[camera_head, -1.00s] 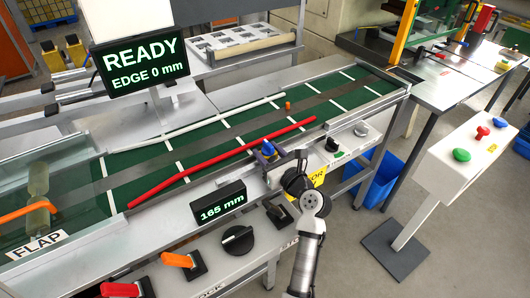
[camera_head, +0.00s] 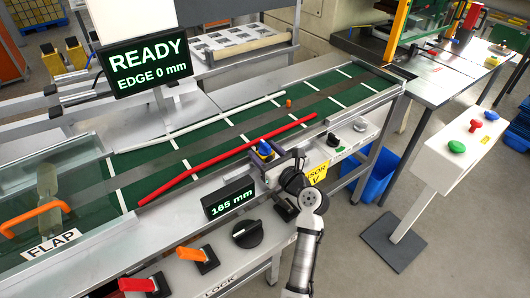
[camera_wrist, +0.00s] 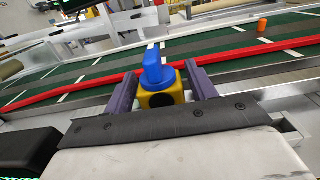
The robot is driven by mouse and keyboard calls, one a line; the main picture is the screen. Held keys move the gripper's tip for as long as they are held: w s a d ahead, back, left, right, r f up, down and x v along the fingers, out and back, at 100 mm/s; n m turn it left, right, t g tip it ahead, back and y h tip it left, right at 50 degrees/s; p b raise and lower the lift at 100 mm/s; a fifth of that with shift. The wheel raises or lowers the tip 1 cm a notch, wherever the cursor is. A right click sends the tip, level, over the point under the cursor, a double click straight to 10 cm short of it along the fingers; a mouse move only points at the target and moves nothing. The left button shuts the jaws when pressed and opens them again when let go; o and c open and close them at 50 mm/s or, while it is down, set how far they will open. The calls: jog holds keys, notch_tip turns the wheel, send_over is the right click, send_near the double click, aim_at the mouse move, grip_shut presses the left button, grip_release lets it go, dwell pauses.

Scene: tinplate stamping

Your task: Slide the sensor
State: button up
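The sensor, a yellow block with a blue knob, stands at the near rail of the green conveyor (camera_head: 150,161). It shows in the head view (camera_head: 265,149) and large in the wrist view (camera_wrist: 160,80). My gripper (camera_head: 277,158) is at the sensor from the near side. In the wrist view its two purple fingers (camera_wrist: 163,84) stand on either side of the yellow block; whether both touch it cannot be told. A small black display (camera_head: 229,198) on the near ledge reads 165 mm. The large screen (camera_head: 146,66) reads READY, EDGE 0 mm.
A red bar (camera_head: 225,159) and a white bar (camera_head: 200,121) lie along the belt, with an orange piece (camera_head: 289,103) between them. Levers and a black knob (camera_head: 247,234) line the near panel. A button pedestal (camera_head: 455,155) stands at the right; blue bins lie below.

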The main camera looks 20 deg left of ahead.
jog(key=shift+o, duration=0.7)
notch_tip(320, 180, up, 20)
jog(key=shift+b, duration=0.45)
